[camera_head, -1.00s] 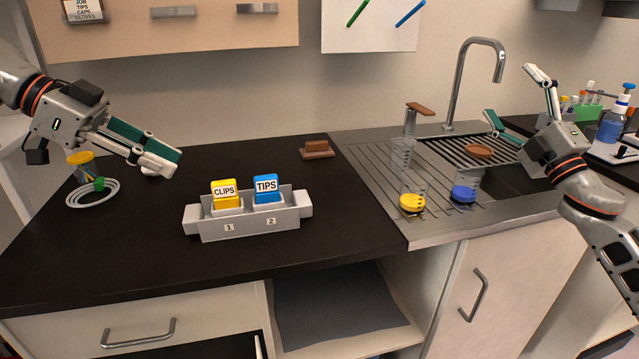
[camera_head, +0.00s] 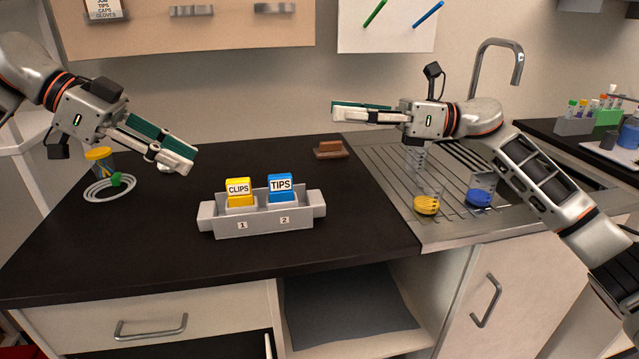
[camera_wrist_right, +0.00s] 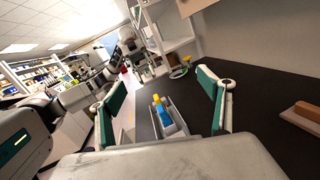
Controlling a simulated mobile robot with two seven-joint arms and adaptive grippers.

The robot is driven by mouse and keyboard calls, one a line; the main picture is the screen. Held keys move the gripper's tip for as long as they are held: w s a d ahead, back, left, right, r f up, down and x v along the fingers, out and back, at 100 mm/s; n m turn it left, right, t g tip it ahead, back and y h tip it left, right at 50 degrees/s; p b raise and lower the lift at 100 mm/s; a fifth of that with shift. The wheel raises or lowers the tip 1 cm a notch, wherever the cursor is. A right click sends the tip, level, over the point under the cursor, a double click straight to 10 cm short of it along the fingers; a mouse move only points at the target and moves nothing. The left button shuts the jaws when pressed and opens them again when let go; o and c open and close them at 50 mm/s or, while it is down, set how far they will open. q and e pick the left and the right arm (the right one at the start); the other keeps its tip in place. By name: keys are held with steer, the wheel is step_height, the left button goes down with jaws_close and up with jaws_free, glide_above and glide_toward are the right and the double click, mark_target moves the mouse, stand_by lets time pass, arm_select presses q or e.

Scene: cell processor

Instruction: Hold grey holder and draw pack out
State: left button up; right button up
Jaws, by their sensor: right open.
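The grey holder (camera_head: 262,225) stands on the dark counter, with slots marked 1 and 2 and a grip block at each end. The yellow CLIPS pack (camera_head: 239,193) sits in slot 1 and the blue TIPS pack (camera_head: 281,189) in slot 2. The holder (camera_wrist_right: 169,132) also shows small between my fingers in the right wrist view. My left gripper (camera_head: 180,160) is above and left of the holder, touching nothing; its opening cannot be made out. My right gripper (camera_head: 338,113) is open and empty, above and right of the holder, pointing left.
A brown block (camera_head: 330,150) lies at the back of the counter. The counter in front of the holder is clear.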

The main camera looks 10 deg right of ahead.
mark_target(293, 196)
steer(key=a+f+n+g+h, duration=0.1)
steer(key=f, duration=0.3)
steer(key=s+a+f+n+g+h, duration=0.1)
steer(key=a+f+n+g+h, duration=0.1)
steer(key=f, duration=0.3)
steer(key=s+a+f+n+g+h, duration=0.1)
steer(key=a+f+n, duration=0.1)
steer(key=f, duration=0.2)
steer(key=shift+s+f+g+h, duration=0.1)
steer(key=shift+f+g+h, duration=0.05)
steer(key=shift+g+h, duration=0.2)
steer(key=shift+x, duration=3.85)
steer(key=c, duration=1.8)
